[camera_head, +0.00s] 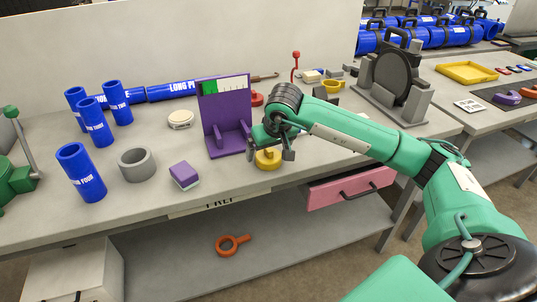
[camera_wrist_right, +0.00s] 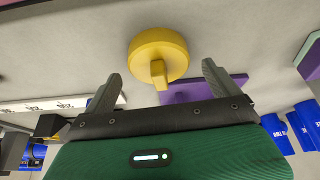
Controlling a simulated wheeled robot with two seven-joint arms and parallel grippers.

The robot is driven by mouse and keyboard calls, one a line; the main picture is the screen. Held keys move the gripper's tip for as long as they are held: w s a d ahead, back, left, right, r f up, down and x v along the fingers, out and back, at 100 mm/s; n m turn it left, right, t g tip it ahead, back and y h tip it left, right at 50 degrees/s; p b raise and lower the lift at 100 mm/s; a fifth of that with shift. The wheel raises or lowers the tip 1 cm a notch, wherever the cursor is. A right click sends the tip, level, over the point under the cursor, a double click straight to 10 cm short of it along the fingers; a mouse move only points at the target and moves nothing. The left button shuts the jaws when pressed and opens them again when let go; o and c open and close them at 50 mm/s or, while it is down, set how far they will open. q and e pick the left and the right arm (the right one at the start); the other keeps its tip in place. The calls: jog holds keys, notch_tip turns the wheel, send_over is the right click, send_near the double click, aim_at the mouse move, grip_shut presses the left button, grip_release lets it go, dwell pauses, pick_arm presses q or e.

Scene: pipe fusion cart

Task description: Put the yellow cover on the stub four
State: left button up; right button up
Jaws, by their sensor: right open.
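The yellow cover (camera_head: 267,160) is a round disc with a raised grip, lying on the bench near its front edge. In the right wrist view the yellow cover (camera_wrist_right: 158,48) shows its block-like grip toward my gripper, between the line of the fingers. My right gripper (camera_head: 270,149) is open and empty, right above the cover; its two spread fingers also show in the wrist view (camera_wrist_right: 160,74). Stub four (camera_head: 82,173) is an upright blue pipe piece with white lettering at the bench's left front. My left gripper is not in view.
A purple stand (camera_head: 225,118) is close beside my right gripper. A purple-and-white block (camera_head: 184,175) and a grey ring (camera_head: 137,164) lie between the cover and stub four. Several other blue stubs (camera_head: 94,121) stand behind. A pink drawer (camera_head: 350,188) juts out below the bench.

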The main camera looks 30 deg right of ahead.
jog(key=shift+w+f, duration=0.2)
jog(key=shift+f, duration=0.25)
jog(key=shift+c, duration=0.2)
jog(key=c, duration=1)
jog(key=shift+r, duration=0.2)
